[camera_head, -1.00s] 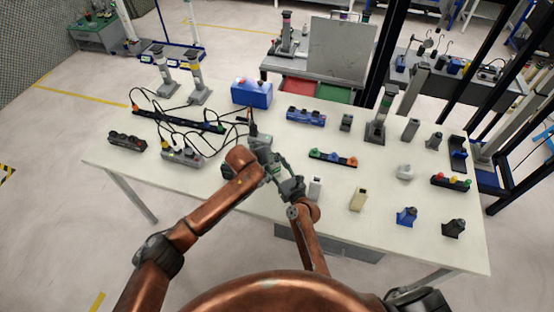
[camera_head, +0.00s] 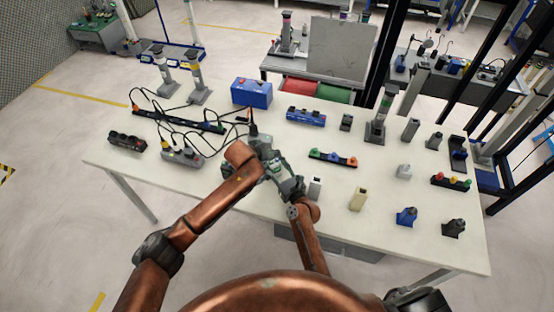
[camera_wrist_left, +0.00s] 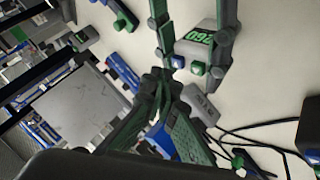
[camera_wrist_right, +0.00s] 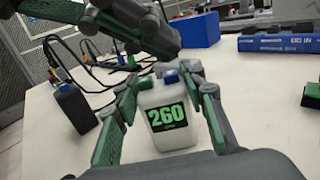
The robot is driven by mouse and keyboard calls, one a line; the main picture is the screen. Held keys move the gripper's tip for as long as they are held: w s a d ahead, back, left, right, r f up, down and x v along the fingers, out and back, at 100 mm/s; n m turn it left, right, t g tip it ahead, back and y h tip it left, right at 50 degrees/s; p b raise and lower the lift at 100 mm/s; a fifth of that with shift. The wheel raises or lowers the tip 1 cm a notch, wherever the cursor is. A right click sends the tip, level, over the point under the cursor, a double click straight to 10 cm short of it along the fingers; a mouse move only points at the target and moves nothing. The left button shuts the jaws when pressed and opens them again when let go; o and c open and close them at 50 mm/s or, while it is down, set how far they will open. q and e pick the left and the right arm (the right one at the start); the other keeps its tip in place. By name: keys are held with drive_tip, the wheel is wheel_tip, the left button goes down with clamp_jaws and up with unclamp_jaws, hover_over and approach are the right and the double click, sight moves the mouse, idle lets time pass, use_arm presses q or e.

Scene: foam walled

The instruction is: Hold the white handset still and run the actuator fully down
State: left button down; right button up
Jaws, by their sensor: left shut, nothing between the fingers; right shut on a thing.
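The white handset (camera_wrist_right: 168,112) stands upright between the fingers of my right gripper (camera_wrist_right: 170,86), which is shut on its sides. Its face reads 260 in green, and a blue button (camera_wrist_right: 171,76) shows on top. The handset (camera_wrist_left: 197,38) also appears in the left wrist view. My left gripper (camera_wrist_left: 160,84) is shut and empty; in the head view it (camera_head: 268,160) is close to my right gripper (camera_head: 288,186). Two column actuators (camera_head: 163,72) (camera_head: 198,82) stand at the back left of the table. I cannot tell which one the handset drives.
Black cables and power strips (camera_head: 180,122) lie across the left of the table. A blue box (camera_head: 251,93) stands behind my grippers. A three-button strip (camera_head: 333,158), a cream block (camera_head: 358,199) and several small devices fill the right side.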

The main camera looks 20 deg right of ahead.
sight(276, 160)
use_arm(q)
drive_tip(key=shift+r, duration=2.55)
use_arm(e)
drive_tip(key=o, duration=1.3)
drive_tip(key=shift+s, duration=0.1)
